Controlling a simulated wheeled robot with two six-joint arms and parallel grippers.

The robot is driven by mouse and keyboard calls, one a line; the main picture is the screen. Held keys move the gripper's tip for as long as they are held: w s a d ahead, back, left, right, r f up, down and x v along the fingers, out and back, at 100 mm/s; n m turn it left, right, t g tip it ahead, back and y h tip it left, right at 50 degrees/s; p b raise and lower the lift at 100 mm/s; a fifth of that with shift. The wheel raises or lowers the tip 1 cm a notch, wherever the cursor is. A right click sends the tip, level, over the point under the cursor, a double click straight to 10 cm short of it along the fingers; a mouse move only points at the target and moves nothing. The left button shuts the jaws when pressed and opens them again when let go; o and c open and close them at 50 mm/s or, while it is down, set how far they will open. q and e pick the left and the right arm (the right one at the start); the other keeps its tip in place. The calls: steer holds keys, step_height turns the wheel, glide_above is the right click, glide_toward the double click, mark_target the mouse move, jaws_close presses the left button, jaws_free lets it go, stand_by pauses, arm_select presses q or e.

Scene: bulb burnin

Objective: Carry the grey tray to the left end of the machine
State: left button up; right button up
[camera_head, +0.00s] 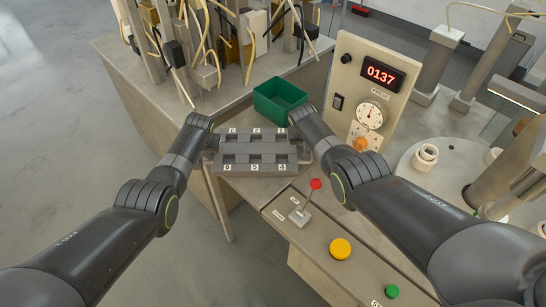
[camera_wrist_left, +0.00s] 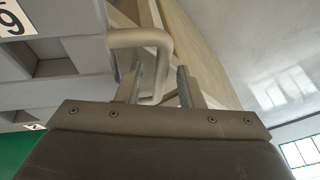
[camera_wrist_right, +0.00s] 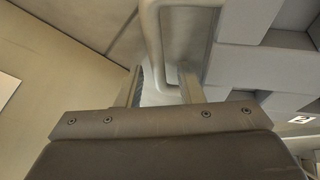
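The grey tray (camera_head: 255,148) has several square pockets and number labels along its edges. It lies level at the bench corner in the head view; whether it rests there is hard to tell. My left gripper (camera_head: 209,138) is at its left end. In the left wrist view its fingers (camera_wrist_left: 160,80) stand apart, with the tray's bent handle (camera_wrist_left: 140,38) reaching between them. My right gripper (camera_head: 302,137) is at the right end, its fingers largely hidden by my arm. In the right wrist view its fingers (camera_wrist_right: 162,80) stand apart on either side of the other handle (camera_wrist_right: 152,30).
A green bin (camera_head: 280,100) stands just behind the tray. A panel with a red display reading 0137 (camera_head: 380,75) and a dial rises at right. A red-knobbed lever (camera_head: 307,200), yellow button (camera_head: 340,249) and green button (camera_head: 392,291) sit in front. Cabled fixtures crowd the back left.

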arm_select(q)
steer(key=shift+r, duration=0.15)
arm_select(e)
steer(key=shift+s+a+r, duration=0.15)
steer(key=shift+a+r, duration=0.05)
steer(key=shift+r, duration=0.4)
steer(key=shift+v, duration=0.9)
arm_select(q)
steer(key=v, duration=1.1)
steer(key=shift+s+r, duration=0.25)
arm_select(e)
steer(key=v, duration=0.8)
steer(key=shift+s+r, duration=0.25)
steer(key=shift+r, duration=0.1)
arm_select(q)
steer(key=shift+d+r, duration=0.1)
